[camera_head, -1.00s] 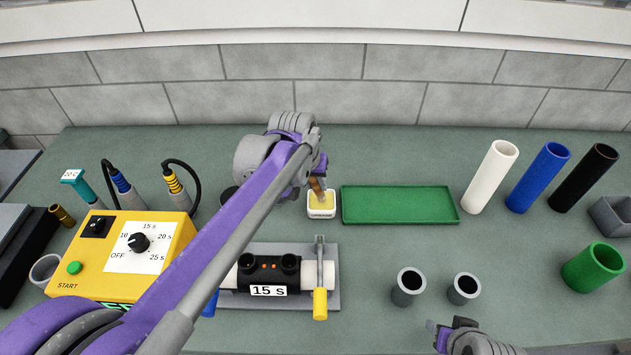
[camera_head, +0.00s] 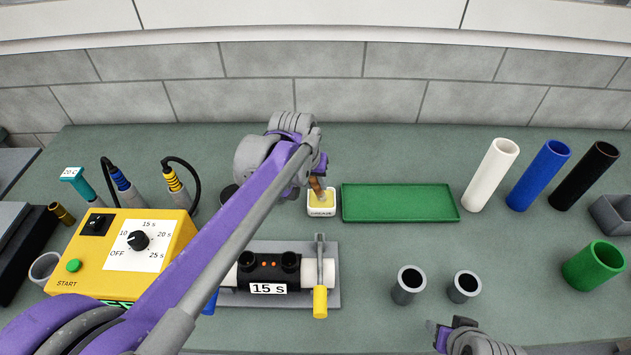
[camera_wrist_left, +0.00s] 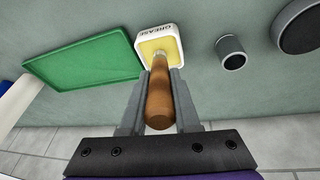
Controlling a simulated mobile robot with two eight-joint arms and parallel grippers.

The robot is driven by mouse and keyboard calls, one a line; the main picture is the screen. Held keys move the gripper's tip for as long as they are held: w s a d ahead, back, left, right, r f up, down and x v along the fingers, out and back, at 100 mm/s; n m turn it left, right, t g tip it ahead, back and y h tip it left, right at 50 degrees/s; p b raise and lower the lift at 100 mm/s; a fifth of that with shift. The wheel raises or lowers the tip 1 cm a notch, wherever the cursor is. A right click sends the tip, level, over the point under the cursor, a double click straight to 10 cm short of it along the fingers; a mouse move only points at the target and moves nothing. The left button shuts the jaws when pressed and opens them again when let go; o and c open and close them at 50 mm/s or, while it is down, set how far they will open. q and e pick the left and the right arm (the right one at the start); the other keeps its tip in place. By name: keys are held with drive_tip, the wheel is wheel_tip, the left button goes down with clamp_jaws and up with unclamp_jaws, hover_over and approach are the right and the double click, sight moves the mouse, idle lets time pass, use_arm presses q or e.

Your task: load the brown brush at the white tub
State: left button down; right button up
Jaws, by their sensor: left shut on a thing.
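The white tub (camera_head: 321,211), labelled GREASE and filled with yellow grease, stands on the bench left of the green tray. It also shows at the top of the left wrist view (camera_wrist_left: 157,43). My left gripper (camera_head: 317,178) is shut on the brown brush (camera_wrist_left: 158,98), holding it by its wooden handle. The brush points into the tub, and its tip is at the yellow grease; how deep it reaches is hard to tell. The brush is partly hidden by the gripper in the head view. My right gripper (camera_head: 440,332) shows only partly at the bottom edge.
The green tray (camera_head: 399,204) lies empty beside the tub. A yellow control box (camera_head: 125,252) and a clamped pipe fixture marked 15 s (camera_head: 268,289) stand nearer.

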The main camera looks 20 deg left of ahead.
idle(0.5)
use_arm(q)
drive_tip(key=shift+r+p, duration=1.75)
drive_tip(key=shift+r, duration=1.75)
use_arm(e)
drive_tip(key=shift+t, duration=0.3)
drive_tip(key=w+r, duration=0.1)
drive_tip(key=r, duration=0.2)
drive_tip(key=w+r, duration=0.1)
drive_tip(key=r, duration=0.1)
drive_tip(key=shift+w+r, duration=0.1)
drive_tip(key=shift+w, duration=0.25)
drive_tip(key=shift+s, duration=0.1)
use_arm(q)
drive_tip(key=shift+f, duration=0.1)
